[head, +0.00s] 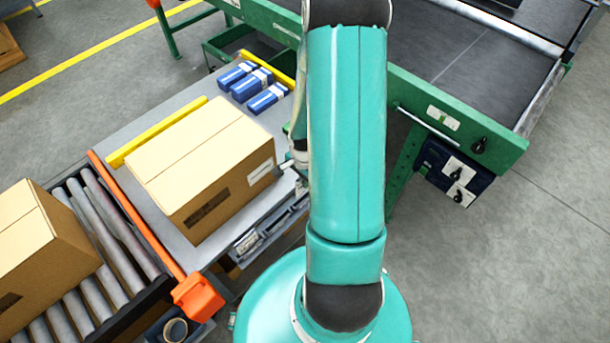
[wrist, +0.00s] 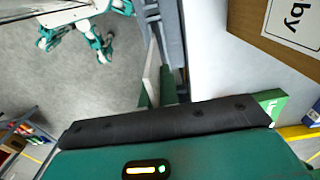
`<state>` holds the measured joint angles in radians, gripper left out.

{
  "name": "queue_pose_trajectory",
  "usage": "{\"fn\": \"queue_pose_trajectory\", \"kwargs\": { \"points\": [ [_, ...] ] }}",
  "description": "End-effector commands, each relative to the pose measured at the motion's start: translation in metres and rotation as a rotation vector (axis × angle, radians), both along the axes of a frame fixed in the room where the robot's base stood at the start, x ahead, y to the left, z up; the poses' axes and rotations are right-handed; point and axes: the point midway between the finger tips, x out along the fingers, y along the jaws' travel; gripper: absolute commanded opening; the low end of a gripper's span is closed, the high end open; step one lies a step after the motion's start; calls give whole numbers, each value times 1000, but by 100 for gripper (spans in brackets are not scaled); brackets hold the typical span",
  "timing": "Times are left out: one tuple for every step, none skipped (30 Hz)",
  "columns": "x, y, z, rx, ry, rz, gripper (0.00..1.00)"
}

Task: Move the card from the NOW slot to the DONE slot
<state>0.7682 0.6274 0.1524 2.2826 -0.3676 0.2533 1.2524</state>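In the wrist view my gripper (wrist: 157,95) shows as two short green fingertips beyond the black-edged hand. A thin pale card (wrist: 151,72) stands nearly edge-on between them. The fingers appear closed on it, with little gap. The card's face cannot be read. It is beside the blue-grey table edge, over the floor side. In the head view my teal arm hides most of the gripper and the card. Grey holders (head: 247,243) sit along the table's front edge; I cannot tell which is NOW or DONE.
A cardboard box (head: 195,150) stands on the grey table (head: 212,250), close to the arm. Blue packs (head: 250,84) lie behind it. An orange-ended rail (head: 198,297) and a roller conveyor (head: 92,290) with another box are left. A green machine frame (head: 480,140) stands right.

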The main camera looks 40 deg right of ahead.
Motion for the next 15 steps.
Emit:
{"fn": "queue_pose_trajectory", "kwargs": {
  "points": [
    [0,0,-4,1,0,0,0],
    [0,-1,-6,0,0,0,0],
    [1,-1,-8,0,0,-1,0],
    [1,-2,-10,0,1,-1,0],
    [0,-2,-12,0,1,-2,0],
    [1,-3,-14,0,1,-2,0],
    [1,-3,-16,0,1,-2,0],
    [1,-3,-18,0,0,-2,0],
    [1,-3,-21,0,0,-2,0],
    [1,-3,-23,0,0,-2,0],
    [1,-3,-25,0,1,-2,0],
    [1,-3,-27,0,1,-2,0],
    [1,-3,-29,0,1,-2,0],
    [1,-3,-31,0,1,-1,0],
    [1,-3,-33,1,1,-1,0]
  ]
}}
